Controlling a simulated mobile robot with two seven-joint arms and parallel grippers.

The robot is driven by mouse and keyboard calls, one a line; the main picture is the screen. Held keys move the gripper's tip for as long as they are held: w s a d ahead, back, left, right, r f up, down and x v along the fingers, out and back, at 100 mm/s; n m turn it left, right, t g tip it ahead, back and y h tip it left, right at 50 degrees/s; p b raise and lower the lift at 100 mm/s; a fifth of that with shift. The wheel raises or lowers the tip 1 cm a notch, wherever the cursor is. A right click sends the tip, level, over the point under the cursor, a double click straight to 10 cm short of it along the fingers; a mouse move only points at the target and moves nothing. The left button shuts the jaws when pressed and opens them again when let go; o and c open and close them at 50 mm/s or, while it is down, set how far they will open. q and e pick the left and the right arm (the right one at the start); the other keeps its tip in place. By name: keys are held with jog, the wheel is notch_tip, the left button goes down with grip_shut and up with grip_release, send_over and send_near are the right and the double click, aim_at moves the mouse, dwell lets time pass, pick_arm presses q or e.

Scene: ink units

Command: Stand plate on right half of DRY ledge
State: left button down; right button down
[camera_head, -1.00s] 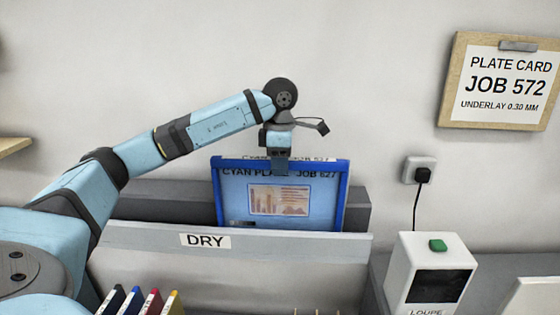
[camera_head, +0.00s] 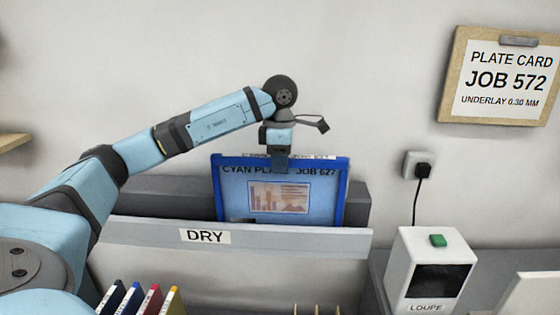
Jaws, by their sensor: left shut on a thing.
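The blue-framed plate (camera_head: 325,200) reads "CYAN PLATE JOB 627", with part of the text covered by my gripper. It stands near upright behind the front lip of the DRY ledge (camera_head: 300,238), on the right half. Its lower edge is hidden by the lip, so I cannot tell if it touches the ledge floor. My left gripper (camera_head: 280,162) is shut on the middle of the plate's top edge, coming from above. My right gripper is not in view.
A white loupe box (camera_head: 430,262) with a green button stands right of the ledge. Several coloured spines (camera_head: 142,300) stand below the ledge. The ledge's left half looks empty.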

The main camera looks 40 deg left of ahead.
pick_arm(q)
jog(key=c, duration=0.8)
grip_release()
jog(key=shift+f, duration=0.1)
jog(key=shift+c, duration=0.2)
jog(key=shift+r, duration=0.5)
notch_tip(320, 180, up, 6)
jog(key=shift+f, duration=0.25)
notch_tip(320, 180, up, 7)
jog(key=p, duration=0.2)
jog(key=shift+r, duration=0.2)
notch_tip(320, 180, up, 5)
jog(key=p, duration=0.5)
